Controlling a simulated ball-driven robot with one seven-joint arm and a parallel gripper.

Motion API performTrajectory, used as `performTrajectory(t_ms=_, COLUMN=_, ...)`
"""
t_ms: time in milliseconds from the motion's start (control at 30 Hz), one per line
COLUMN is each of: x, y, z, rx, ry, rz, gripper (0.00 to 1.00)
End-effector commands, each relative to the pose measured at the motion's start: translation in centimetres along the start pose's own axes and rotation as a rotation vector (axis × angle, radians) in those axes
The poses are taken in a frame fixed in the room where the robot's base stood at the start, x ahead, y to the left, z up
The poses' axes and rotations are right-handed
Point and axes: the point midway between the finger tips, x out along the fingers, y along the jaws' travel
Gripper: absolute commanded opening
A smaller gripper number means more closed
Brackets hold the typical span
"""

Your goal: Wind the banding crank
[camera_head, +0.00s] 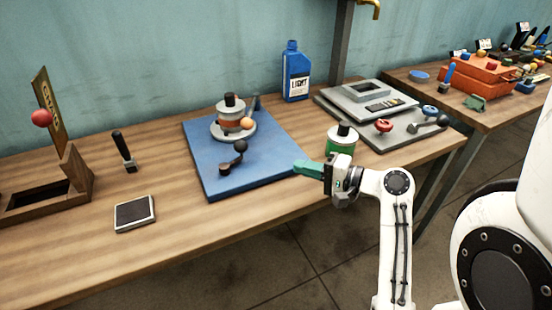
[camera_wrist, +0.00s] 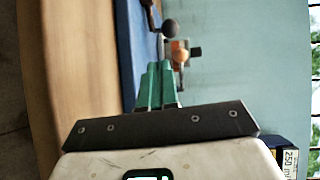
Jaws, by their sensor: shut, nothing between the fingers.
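The banding crank (camera_head: 235,158) sits on the front part of a blue board (camera_head: 215,180), a dark arm with a round black knob at its raised end. The knob (camera_wrist: 170,28) also shows in the wrist view, beyond my fingertips. Behind the crank on the board stands a grey round turntable (camera_head: 232,132) carrying a jar with an orange band and a black cap, with an orange ball at its side. My gripper (camera_head: 298,168) has green fingers, shut and empty, at the board's right edge. It is to the right of the crank and apart from it.
A green jar with a grey lid (camera_head: 342,135) stands close behind my gripper. A blue LIGHT bottle (camera_head: 295,75) is at the back. Grey plates with a scale (camera_head: 375,100) lie right. A black-topped pad (camera_head: 134,212) and a wooden box (camera_head: 60,190) are left. The table front is clear.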

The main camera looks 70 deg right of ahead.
Motion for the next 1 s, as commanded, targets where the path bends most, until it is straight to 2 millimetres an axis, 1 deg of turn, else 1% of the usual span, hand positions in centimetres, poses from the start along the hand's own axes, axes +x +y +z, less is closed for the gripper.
performTrajectory(t_ms=167, x=2.6, y=-0.1, z=0.1, rx=-0.002, ry=-0.005, rz=-0.001, gripper=0.00)
performTrajectory(t_ms=533, x=9.8, y=-0.1, z=0.1, rx=-0.005, ry=-0.004, rz=0.001, gripper=0.00)
performTrajectory(t_ms=600, x=10.8, y=-0.6, z=0.1, rx=-0.005, ry=-0.005, rz=0.000, gripper=0.00)
performTrajectory(t_ms=800, x=12.8, y=-1.1, z=0.0, rx=-0.005, ry=-0.002, rz=0.001, gripper=0.00)
performTrajectory(t_ms=1000, x=13.3, y=-1.2, z=0.0, rx=-0.004, ry=-0.002, rz=0.002, gripper=0.00)
